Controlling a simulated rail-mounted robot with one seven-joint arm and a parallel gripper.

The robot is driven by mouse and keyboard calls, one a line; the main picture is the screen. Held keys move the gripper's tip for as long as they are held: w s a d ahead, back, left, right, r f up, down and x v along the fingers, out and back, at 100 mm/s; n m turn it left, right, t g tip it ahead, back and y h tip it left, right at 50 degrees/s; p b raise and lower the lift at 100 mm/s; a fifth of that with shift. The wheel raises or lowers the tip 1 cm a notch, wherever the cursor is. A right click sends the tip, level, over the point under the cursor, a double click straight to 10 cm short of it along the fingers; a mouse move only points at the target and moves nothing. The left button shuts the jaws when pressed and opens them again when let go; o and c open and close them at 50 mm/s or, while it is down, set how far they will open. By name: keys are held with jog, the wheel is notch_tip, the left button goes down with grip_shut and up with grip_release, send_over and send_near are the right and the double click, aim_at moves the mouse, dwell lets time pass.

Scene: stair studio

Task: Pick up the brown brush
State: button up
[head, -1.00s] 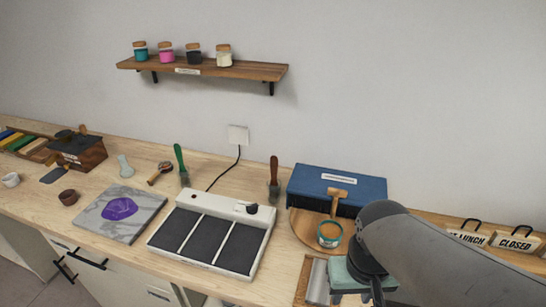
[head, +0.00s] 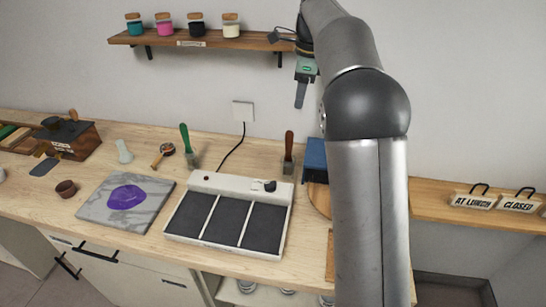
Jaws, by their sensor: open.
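The brown brush (head: 289,145) stands upright on the wooden worktop, brown handle up and bristles down, behind the right end of the white device with dark panels. A similar brush with a green handle (head: 185,138) stands upright further left. My gripper (head: 300,100) is raised in front of the wall, above the brown brush in the picture and apart from it. It is open and empty, seen edge-on.
The white device (head: 186,222) lies before the brown brush, its cord (head: 232,150) running to a wall outlet. A blue box (head: 315,155) right of the brush is mostly hidden by my arm. A shelf (head: 160,40) with several jars hangs behind. A stone slab (head: 95,210) lies left.

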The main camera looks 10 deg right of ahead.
aim_at(290, 132)
jog(key=shift+m, duration=0.5)
jog(key=f, duration=0.4)
jog(key=w+a+f, duration=0.1)
jog(key=f, duration=0.7)
jog(key=shift+w+a, duration=0.35)
jog(key=shift+a, duration=0.05)
jog(key=shift+w+a+f+p, duration=0.15)
jog(key=shift+f+p, duration=0.25)
jog(key=shift+f, duration=0.9)
jog(key=shift+w+f+p, duration=0.1)
jog(key=shift+f+p, duration=0.3)
jog(key=shift+f, duration=0.9)
grip_shut()
